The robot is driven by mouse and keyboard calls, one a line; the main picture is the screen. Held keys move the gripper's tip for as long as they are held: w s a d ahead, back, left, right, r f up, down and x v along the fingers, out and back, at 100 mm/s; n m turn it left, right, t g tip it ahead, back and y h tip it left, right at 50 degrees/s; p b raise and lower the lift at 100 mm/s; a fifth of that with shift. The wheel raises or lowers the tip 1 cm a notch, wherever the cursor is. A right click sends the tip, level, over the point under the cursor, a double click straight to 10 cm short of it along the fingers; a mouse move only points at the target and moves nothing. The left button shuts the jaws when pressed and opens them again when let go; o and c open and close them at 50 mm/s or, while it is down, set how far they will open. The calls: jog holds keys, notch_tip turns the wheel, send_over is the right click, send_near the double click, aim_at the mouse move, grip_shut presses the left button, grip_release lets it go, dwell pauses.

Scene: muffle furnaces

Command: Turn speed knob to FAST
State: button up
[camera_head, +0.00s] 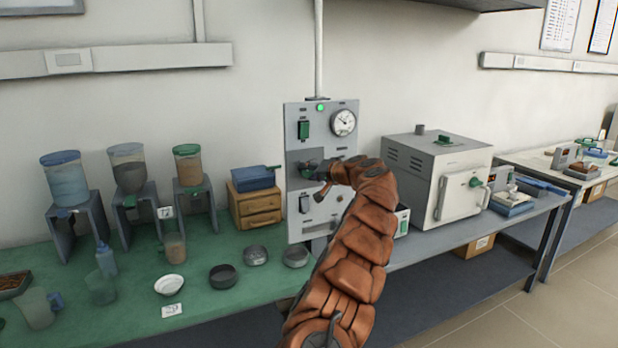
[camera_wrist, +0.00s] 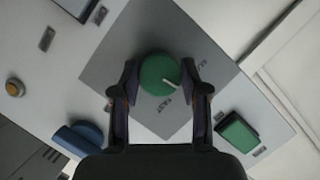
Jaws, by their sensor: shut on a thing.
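The speed knob (camera_wrist: 158,75) is a round green dial on a dark grey square plate (camera_wrist: 125,50) in the wrist view. My gripper (camera_wrist: 159,80) has one finger against each side of the knob. In the head view my gripper (camera_head: 318,174) is at the middle of the grey control panel (camera_head: 321,118), and the knob is mostly hidden there.
In the wrist view a green rocker switch (camera_wrist: 237,134), a blue part (camera_wrist: 78,140) and an orange button (camera_wrist: 14,88) are around the plate.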

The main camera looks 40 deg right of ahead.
jog(key=m, duration=0.1)
jog(key=m+t+y+b, duration=0.1)
jog(key=m, duration=0.1)
jog(key=m+t, duration=0.1)
jog(key=shift+d+f, duration=0.1)
jog(key=shift+f, duration=0.15)
jog(key=m+t+b, duration=0.1)
jog(key=m, duration=0.1)
jog(key=m+b, duration=0.1)
jog(key=m, duration=0.1)
jog(key=shift+m+t+y, duration=0.3)
jog(key=shift+m+t, duration=0.1)
jog(key=shift+r+m, duration=0.1)
jog(key=shift+m, duration=0.2)
jog(key=o, duration=1.1)
jog(key=shift+o, duration=0.2)
jog(key=shift+s, duration=0.15)
jog(key=shift+s, duration=0.7)
jog(key=s, duration=1)
jog(key=shift+s+d+f, duration=0.15)
jog(key=shift+d+f, duration=0.1)
jog(key=shift+f, duration=0.2)
